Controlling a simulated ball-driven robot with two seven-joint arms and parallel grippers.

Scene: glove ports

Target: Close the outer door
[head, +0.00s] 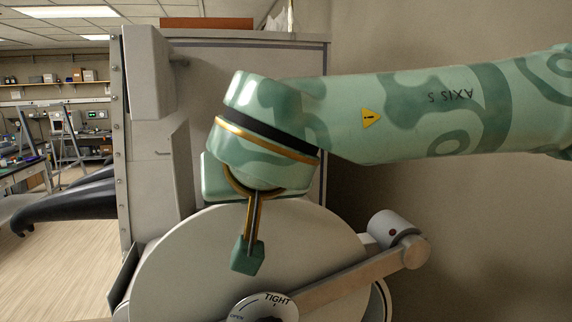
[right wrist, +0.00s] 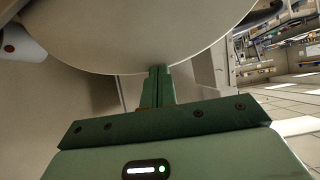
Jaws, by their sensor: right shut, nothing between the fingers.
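The outer door (head: 185,255) is a large round pale-grey disc, low in the middle of the head view. A bar (head: 350,278) crosses its front, and a dial (head: 266,305) marked TIGHT and OPEN sits at its centre. My right gripper (head: 247,256) is shut and empty, pointing down in front of the disc's upper part. In the right wrist view the disc (right wrist: 150,35) fills the top, and the shut fingers (right wrist: 158,85) end at its edge; I cannot tell whether they touch. How far the door stands open is unclear. My left gripper is not seen.
The grey glove box (head: 160,160) stands behind the door, with black gloves (head: 70,203) sticking out at its left. A grey cylinder (head: 388,229) sits at the bar's right end. A beige wall (head: 470,220) bounds the right side. Open floor (head: 65,270) lies at the left.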

